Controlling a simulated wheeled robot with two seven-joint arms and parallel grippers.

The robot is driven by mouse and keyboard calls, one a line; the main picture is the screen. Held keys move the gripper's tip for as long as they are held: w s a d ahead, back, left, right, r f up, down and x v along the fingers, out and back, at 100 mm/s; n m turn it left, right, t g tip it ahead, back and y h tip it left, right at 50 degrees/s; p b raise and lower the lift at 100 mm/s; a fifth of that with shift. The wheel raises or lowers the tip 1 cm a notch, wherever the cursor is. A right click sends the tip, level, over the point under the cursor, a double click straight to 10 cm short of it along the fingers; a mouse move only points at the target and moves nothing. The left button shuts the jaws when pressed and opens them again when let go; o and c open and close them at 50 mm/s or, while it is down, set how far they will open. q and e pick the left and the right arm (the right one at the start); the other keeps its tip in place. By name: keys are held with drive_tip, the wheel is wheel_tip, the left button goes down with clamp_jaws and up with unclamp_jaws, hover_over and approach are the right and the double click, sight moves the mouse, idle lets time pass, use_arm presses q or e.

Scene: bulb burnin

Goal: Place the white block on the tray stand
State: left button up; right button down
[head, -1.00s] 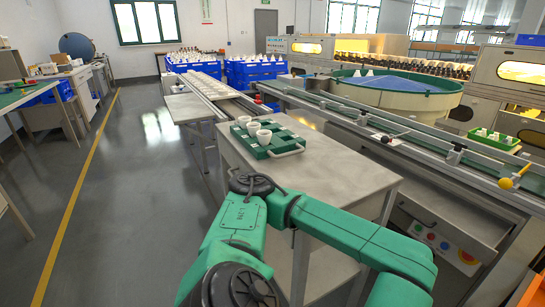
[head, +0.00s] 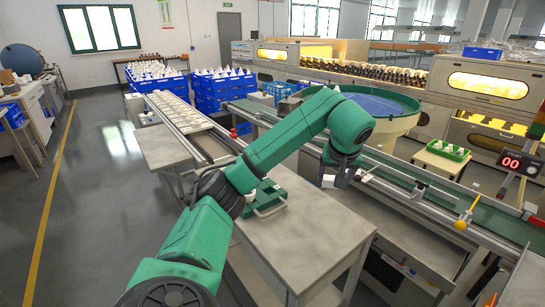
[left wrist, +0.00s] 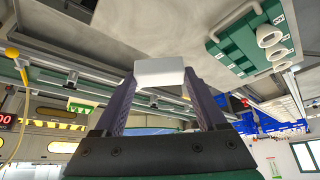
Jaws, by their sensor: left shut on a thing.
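The white block (left wrist: 160,72) is held between the two fingertips of my left gripper (left wrist: 160,85) in the left wrist view. In the head view my left gripper (head: 336,180) points down beyond the right back edge of the grey metal tray stand (head: 305,232), near the conveyor. The block is too small to make out clearly there. The stand's top also shows in the left wrist view (left wrist: 150,30), apart from the block. A green tray (head: 268,207) lies on the stand, mostly behind my left arm; in the left wrist view the tray (left wrist: 243,47) holds several white cups. My right gripper is out of view.
A long conveyor (head: 420,185) runs along the right, with a yellow knob (head: 461,225) on its near side. A roller line (head: 183,118) lies behind the stand. The stand's near and right top is bare. A red-digit timer (head: 519,165) stands far right.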

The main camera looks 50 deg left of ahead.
use_arm(q)
drive_tip(key=shift+w+a+f, duration=0.2)
drive_tip(key=shift+a+f, duration=0.1)
drive_tip(key=shift+a, duration=0.3)
drive_tip(key=f, duration=1.8)
drive_tip(key=shift+s+d, duration=0.2)
drive_tip(key=shift+d, duration=0.1)
drive_tip(key=shift+w+a, duration=0.1)
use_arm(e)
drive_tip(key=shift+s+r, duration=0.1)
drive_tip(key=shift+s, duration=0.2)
use_arm(q)
drive_tip(key=shift+f+b, duration=0.1)
drive_tip(key=shift+b, duration=0.2)
drive_tip(key=o, duration=1.3)
drive_tip(key=shift+r, duration=0.35)
drive_tip(key=v, duration=1.1)
drive_tip(key=shift+d+r, duration=0.2)
drive_tip(key=shift+d, duration=0.1)
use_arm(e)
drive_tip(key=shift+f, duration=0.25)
